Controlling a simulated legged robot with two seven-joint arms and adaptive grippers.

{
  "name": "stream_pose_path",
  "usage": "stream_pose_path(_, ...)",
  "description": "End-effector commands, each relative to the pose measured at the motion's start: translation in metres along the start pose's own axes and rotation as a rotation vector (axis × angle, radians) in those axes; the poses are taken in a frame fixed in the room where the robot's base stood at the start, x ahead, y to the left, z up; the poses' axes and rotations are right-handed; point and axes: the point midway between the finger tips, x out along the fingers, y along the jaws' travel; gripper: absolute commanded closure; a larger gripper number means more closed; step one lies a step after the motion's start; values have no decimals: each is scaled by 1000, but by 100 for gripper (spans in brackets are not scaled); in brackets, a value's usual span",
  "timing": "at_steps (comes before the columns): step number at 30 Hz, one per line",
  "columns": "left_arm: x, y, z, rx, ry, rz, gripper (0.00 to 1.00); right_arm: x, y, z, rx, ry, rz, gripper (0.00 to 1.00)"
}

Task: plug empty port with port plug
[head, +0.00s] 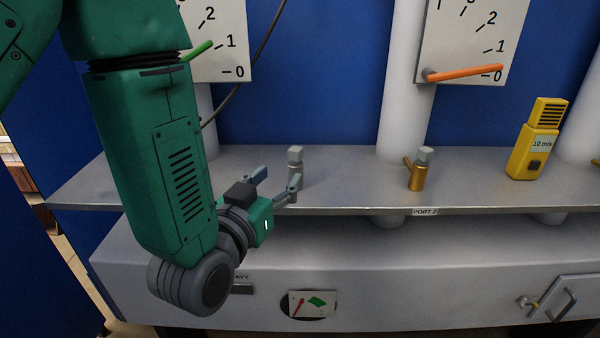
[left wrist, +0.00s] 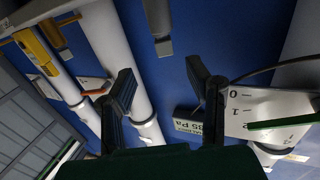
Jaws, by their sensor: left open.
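A small grey post with a pale square cap (head: 295,157) stands upright on the metal shelf; I cannot tell whether it is the plug or a capped port. A similar grey piece (left wrist: 159,25) shows at the top of the left wrist view. My left gripper (head: 278,179) is open, its fingers just left of and in front of the post; one finger overlaps it in the head view. In the left wrist view the open fingers (left wrist: 160,75) have nothing between their tips. A brass port (head: 417,175) with a grey square cap stands farther right, above the "PORT 2" label (head: 425,212).
A yellow meter (head: 537,140) stands at the right on the shelf (head: 350,185). White pipes (head: 402,80) rise behind, with gauge panels (head: 470,40) bearing orange and green pointers. A dark cable hangs at the left. The shelf between the two posts is clear.

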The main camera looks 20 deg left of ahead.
Motion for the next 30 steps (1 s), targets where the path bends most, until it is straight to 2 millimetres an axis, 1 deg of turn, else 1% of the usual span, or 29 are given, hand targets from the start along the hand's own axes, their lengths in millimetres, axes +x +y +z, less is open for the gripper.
stream_pose_path(1,11,-1,-2,-1,6,-3,55,1,0,0,0,1,0,60)
stream_pose_path(3,23,-2,-2,-1,2,-2,55,-2,0,-1,0,1,0,60)
stream_pose_path(6,35,-4,-2,-3,1,-2,55,-4,0,-1,0,2,0,60)
stream_pose_path(11,43,-3,-1,-2,0,-1,55,-5,0,-1,0,2,0,60)
stream_pose_path(14,55,0,0,0,0,-1,55,-7,0,-1,0,2,0,60)
stream_pose_path(18,78,4,2,1,2,-1,55,-10,0,-1,0,1,0,60)
stream_pose_path(21,89,4,2,2,1,-1,55,-10,0,-1,0,1,0,60)
stream_pose_path(24,93,3,3,2,0,-1,55,-11,0,-1,0,1,0,60)
stream_pose_path(30,93,2,3,0,0,-1,55,-10,0,-1,0,1,0,60)
